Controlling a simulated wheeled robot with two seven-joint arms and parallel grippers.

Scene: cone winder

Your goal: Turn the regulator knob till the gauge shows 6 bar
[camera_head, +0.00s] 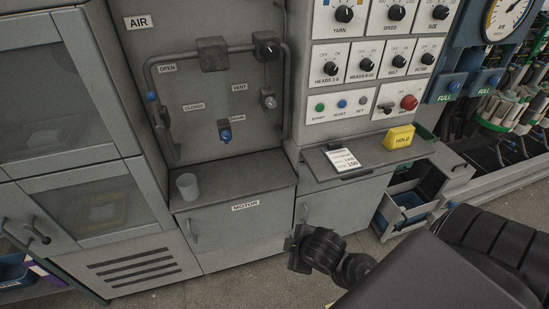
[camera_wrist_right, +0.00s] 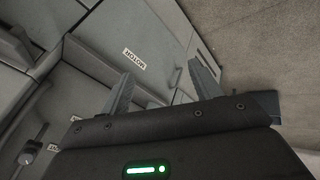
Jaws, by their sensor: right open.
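My right gripper (camera_head: 294,248) is low in front of the cabinet marked MOTOR, well below and apart from the knob. In the right wrist view its two fingers (camera_wrist_right: 162,68) are spread with nothing between them. My left gripper is out of view.
Blue-handled valves (camera_head: 225,134) and a grey valve (camera_head: 268,99) share the panel. A cup (camera_head: 187,186) stands on the ledge below. A control panel (camera_head: 370,60) with several knobs is to the right, above a shelf with a card (camera_head: 343,159) and yellow HOLD block (camera_head: 399,137). An open drawer (camera_head: 405,208) juts out.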

